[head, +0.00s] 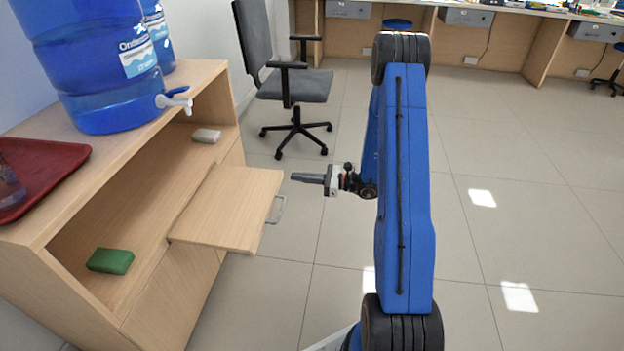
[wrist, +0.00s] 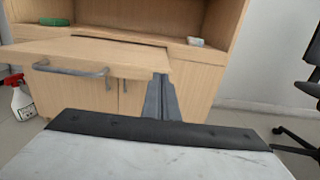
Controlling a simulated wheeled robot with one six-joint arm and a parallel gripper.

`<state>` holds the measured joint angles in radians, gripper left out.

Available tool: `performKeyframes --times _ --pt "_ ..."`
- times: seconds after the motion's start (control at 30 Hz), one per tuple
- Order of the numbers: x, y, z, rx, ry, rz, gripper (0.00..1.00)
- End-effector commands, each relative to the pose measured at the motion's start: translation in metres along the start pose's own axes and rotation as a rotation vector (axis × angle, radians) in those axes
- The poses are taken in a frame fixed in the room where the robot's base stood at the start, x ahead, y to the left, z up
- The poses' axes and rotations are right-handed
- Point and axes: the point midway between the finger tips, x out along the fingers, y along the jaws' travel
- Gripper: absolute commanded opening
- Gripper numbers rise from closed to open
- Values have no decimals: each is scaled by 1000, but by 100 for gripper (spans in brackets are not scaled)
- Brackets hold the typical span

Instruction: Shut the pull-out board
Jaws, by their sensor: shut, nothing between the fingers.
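The pull-out board (head: 228,207) is a light wood slab that sticks out from the cabinet below its open shelf. A metal bar handle (head: 276,210) is on its front edge. In the wrist view the board (wrist: 105,54) spans the left and middle, with its handle (wrist: 70,69) at the left. My gripper (head: 295,177) is shut and empty, to the right of the board in the head view, pointing toward the cabinet. In the wrist view the shut fingers (wrist: 160,82) overlap the board's right end; I cannot tell whether they touch it.
The wooden cabinet (head: 55,262) holds a green block (head: 110,261) and a pale block (head: 206,135) on its shelf. Blue water jugs (head: 95,60) and a red tray (head: 40,172) stand on top. A spray bottle (wrist: 21,98) and an office chair (head: 292,85) are nearby. Open tiled floor lies right.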

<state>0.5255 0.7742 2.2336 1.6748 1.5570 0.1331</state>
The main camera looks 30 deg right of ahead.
Motion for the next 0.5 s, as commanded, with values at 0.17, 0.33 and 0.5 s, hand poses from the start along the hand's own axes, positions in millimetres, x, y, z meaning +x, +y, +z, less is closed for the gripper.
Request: performKeyframes --times 0.17,0.33,0.5 --pt "22 0 0 0 0 1 0" --pt "31 0 0 0 0 1 0" --pt "32 0 0 0 0 0 0"
